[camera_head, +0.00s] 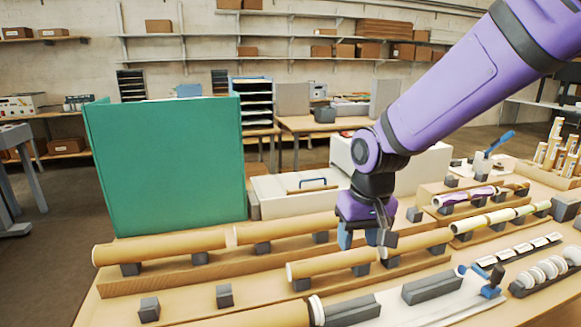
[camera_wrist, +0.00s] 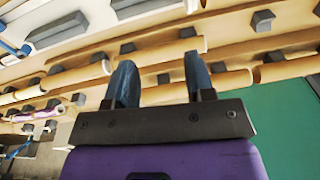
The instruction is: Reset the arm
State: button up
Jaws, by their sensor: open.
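My purple arm reaches down from the upper right in the head view. My gripper (camera_head: 363,240) points downward over the rows of brown rolls, near the middle of the table. In the wrist view, my gripper (camera_wrist: 158,85) shows two blue-grey fingers standing apart with nothing held between them. A brown roll (camera_head: 330,264) lies on dark blocks just below the fingers in the head view. I cannot tell whether the fingers touch it. A second brown roll (camera_head: 165,245) lies on the wooden rack behind and to the left.
A green panel (camera_head: 170,165) stands at the back left of the table. A white machine (camera_head: 420,165) stands behind my gripper. Patterned rolls (camera_head: 500,217), small dark blocks (camera_head: 224,296) and white rolls (camera_head: 545,272) fill the right and front. Clear space lies above the table.

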jog(key=s+d+r+m+t, duration=0.1)
jog(key=s+d+r+t, duration=0.1)
jog(key=s+d+r, duration=0.4)
jog(key=s+d+r+m+t, duration=0.1)
jog(key=s+d+r+t, duration=0.1)
jog(key=s+d+r, duration=0.5)
jog(key=s+d, duration=0.4)
jog(key=shift+s+d+h, duration=0.15)
jog(key=shift+s+h, duration=0.05)
jog(key=shift+h, duration=0.2)
